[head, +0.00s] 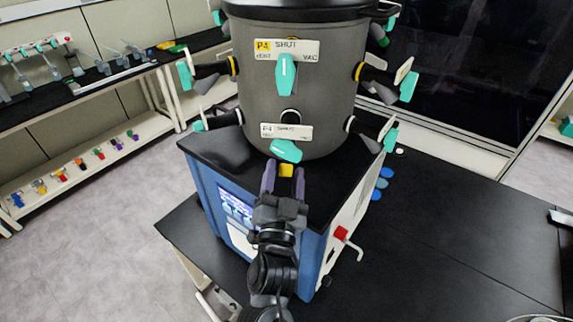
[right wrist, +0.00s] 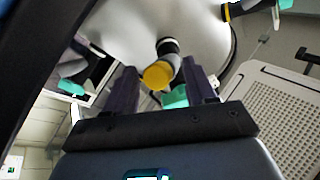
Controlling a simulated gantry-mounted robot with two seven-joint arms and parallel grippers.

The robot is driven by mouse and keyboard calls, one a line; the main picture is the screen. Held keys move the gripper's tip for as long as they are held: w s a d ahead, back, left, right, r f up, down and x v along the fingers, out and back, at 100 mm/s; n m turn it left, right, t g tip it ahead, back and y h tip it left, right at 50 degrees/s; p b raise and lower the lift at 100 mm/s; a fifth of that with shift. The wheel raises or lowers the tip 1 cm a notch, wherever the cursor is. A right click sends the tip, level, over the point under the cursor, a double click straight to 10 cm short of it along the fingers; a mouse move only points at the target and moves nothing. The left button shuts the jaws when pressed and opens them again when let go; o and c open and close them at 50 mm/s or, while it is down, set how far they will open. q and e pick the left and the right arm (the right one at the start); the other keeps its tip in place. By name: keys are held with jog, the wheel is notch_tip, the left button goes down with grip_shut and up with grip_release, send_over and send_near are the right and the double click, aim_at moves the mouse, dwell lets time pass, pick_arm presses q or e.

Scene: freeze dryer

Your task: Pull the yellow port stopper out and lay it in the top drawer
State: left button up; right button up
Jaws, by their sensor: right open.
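The yellow port stopper (head: 286,170) sits low on the front of the grey drum (head: 262,95), below a teal valve handle (head: 286,150). In the right wrist view the stopper (right wrist: 158,75) shows its round yellow end on a dark port. My right gripper (head: 284,174) is open, with one dark finger on each side of the stopper. The fingers also stand apart around it in the right wrist view (right wrist: 160,82). I cannot tell whether they touch it. My left gripper is not in view. I cannot make out the top drawer in these frames.
Teal-handled ports (head: 408,87) stick out around the drum. A black bench top (head: 450,230) is mostly clear at the right. Shelves with small coloured items (head: 70,172) stand at the left.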

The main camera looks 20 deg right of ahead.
dwell(0.3)
jog(key=shift+c, duration=0.9)
grip_shut()
jog(key=shift+a, duration=0.1)
jog(key=shift+a+f, duration=0.1)
jog(key=shift+f, duration=0.05)
jog(key=shift+s+a+f, duration=0.1)
jog(key=shift+s+f, duration=0.1)
jog(key=shift+s+a+f+b, duration=0.3)
jog(key=shift+s+f, duration=0.3)
jog(key=shift+s+a+f+b, duration=0.3)
jog(key=shift+s+a+f, duration=0.05)
jog(key=shift+s+f, duration=0.2)
jog(key=shift+s+a+f+b, duration=0.3)
jog(key=shift+s+f, duration=0.3)
